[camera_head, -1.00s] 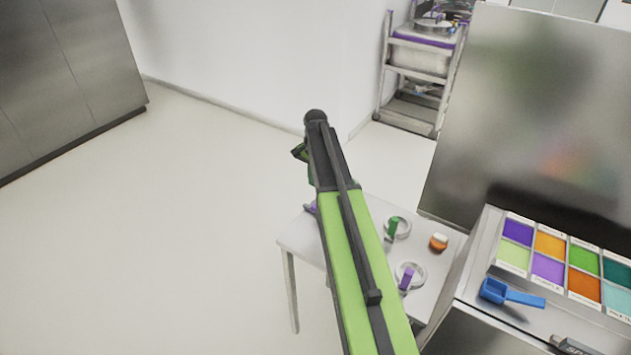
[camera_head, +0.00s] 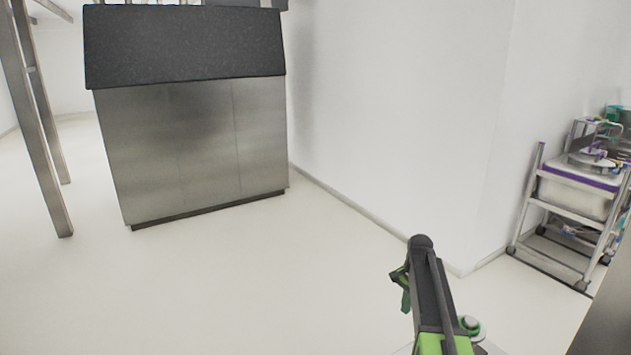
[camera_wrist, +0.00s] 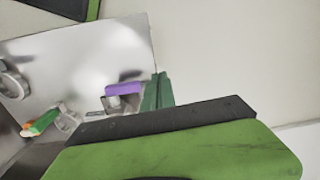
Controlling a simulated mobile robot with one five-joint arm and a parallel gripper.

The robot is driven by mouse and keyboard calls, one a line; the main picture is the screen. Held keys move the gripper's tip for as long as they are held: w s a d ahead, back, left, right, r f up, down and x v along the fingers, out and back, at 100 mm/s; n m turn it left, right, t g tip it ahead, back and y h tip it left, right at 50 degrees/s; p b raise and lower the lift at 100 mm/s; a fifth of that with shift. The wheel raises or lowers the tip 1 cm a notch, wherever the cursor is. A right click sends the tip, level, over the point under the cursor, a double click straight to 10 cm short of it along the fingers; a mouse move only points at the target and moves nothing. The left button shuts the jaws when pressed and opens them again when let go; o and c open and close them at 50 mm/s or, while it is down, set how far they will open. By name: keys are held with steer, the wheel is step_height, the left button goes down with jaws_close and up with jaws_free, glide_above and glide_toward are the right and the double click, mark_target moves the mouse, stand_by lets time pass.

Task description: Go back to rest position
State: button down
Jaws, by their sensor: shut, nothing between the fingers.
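My arm, green and black, reaches up from the bottom right of the head view. My gripper (camera_head: 403,290) hangs at its far end, small and partly hidden by the arm. In the wrist view, my gripper's dark green fingers (camera_wrist: 158,92) are together with nothing between them. They show in front of the edge of a small pale table (camera_wrist: 85,62). A purple item (camera_wrist: 124,88) lies on that table close to the fingers in the picture. I cannot tell the gap between them.
A clear dish (camera_wrist: 66,118) and an orange and green item (camera_wrist: 42,123) are also on the table. A steel cabinet with a dark top (camera_head: 195,150) stands at the back left. A loaded trolley (camera_head: 575,205) stands at the right by the white wall. The floor between is open.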

steer(key=s+a+f+n+b, duration=0.35)
steer(key=s+a+f, duration=0.3)
steer(key=a, duration=0.45)
steer(key=s+a+n+b, duration=0.1)
steer(key=s+a+n, duration=0.2)
steer(key=s, duration=0.3)
steer(key=s+a+f+n+b, duration=0.1)
steer(key=s+a+n, duration=0.2)
steer(key=s, duration=0.4)
steer(key=shift+s+f+n, duration=0.15)
steer(key=shift+s+n, duration=0.15)
steer(key=shift+n, duration=0.55)
